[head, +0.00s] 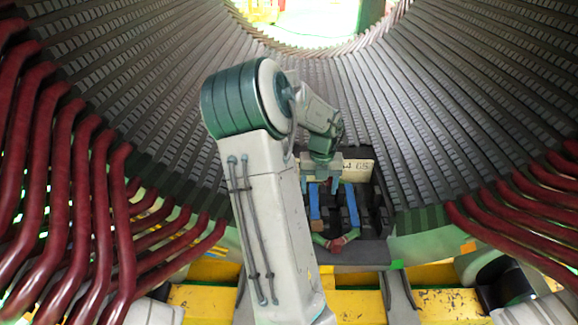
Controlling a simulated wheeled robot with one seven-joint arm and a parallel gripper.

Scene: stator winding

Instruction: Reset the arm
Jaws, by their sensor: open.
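My arm rises from the bottom middle of the head view and bends over at a green-banded elbow. My arm's pale link hides the left side of the bin. I cannot tell how high the gripper is above the bin's contents.
The bin holds blue strips (351,206) and a red and green piece (337,241); a cream label (357,170) stands behind. Dark red coils (125,230) crowd the left, more (520,215) the right. The slotted stator wall (440,110) curves around. Yellow beams (355,305) lie below.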

